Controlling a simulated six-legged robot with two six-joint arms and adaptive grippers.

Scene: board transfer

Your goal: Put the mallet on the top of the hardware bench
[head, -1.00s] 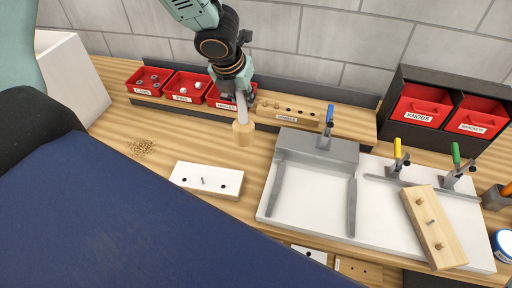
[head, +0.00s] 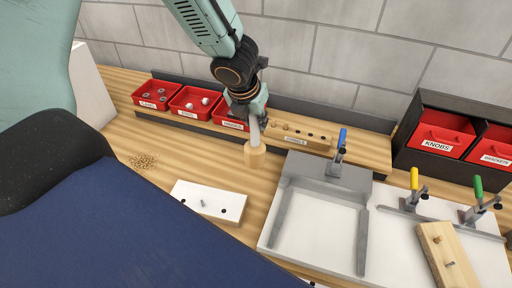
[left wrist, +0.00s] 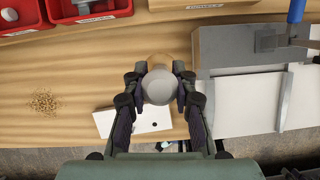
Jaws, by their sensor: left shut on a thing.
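The mallet (head: 255,156) has a pale wooden cylindrical head at the bottom and a light grey handle pointing up. My left gripper (head: 253,118) is shut on the handle from above. In the left wrist view the round grey handle end (left wrist: 158,88) sits between both fingers, with part of the wooden head behind it. The mallet is upright over the wooden bench top (head: 150,195), in front of the raised shelf; I cannot tell whether its head touches the bench. My right gripper is not in view.
Red bins (head: 190,102) and a wooden dowel block (head: 300,137) stand on the shelf behind. A white plate with holes (head: 208,201) lies in front. A grey fixture (head: 325,168) and toggle clamps (head: 412,190) stand to the right.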

